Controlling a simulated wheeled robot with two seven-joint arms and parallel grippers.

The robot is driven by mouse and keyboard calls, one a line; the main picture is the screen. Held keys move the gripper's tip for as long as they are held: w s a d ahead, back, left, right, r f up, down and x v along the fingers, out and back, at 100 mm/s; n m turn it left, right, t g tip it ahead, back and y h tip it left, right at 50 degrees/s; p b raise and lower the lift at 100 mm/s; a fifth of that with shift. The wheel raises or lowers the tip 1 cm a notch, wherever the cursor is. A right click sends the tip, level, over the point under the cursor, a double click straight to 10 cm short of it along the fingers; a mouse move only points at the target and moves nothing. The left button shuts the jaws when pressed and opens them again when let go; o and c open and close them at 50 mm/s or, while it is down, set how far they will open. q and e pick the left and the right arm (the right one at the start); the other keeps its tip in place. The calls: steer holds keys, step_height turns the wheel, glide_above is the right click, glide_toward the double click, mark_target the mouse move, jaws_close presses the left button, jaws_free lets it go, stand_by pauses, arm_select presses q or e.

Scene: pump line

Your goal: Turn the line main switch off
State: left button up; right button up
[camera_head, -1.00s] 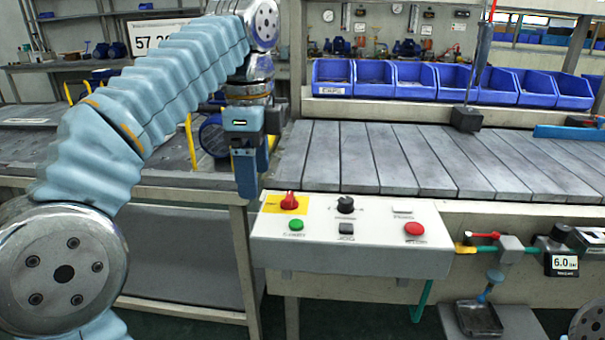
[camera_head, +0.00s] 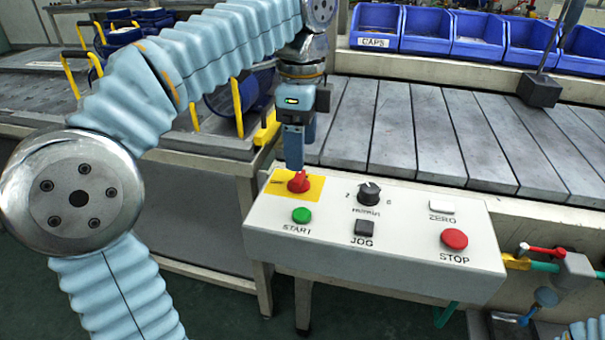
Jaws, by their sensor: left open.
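The line main switch (camera_head: 299,182) is a red rotary knob on a yellow plate (camera_head: 316,185). It sits at the upper left of the white control box (camera_head: 380,262). My left gripper (camera_head: 294,166) points down just above and behind the red knob. Its jaws are open, and its tips overlap the knob's top edge in this view. I cannot tell whether they touch the knob. The knob's pointer direction is partly hidden by the fingers. My right gripper is not in view.
The box also carries a green START button (camera_head: 301,215), a black rotary knob (camera_head: 369,194), a black JOG button (camera_head: 364,227), a white ZERO button (camera_head: 442,206) and a red STOP button (camera_head: 454,239). A slatted conveyor (camera_head: 430,130) and blue bins (camera_head: 425,32) lie behind.

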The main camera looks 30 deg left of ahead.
mark_target(301, 176)
arm_select(q)
step_height(301, 176, down, 6)
steer(key=shift+r+b, duration=0.1)
steer(key=shift+b, duration=0.35)
steer(key=c, duration=1.1)
steer(key=shift+o, duration=0.2)
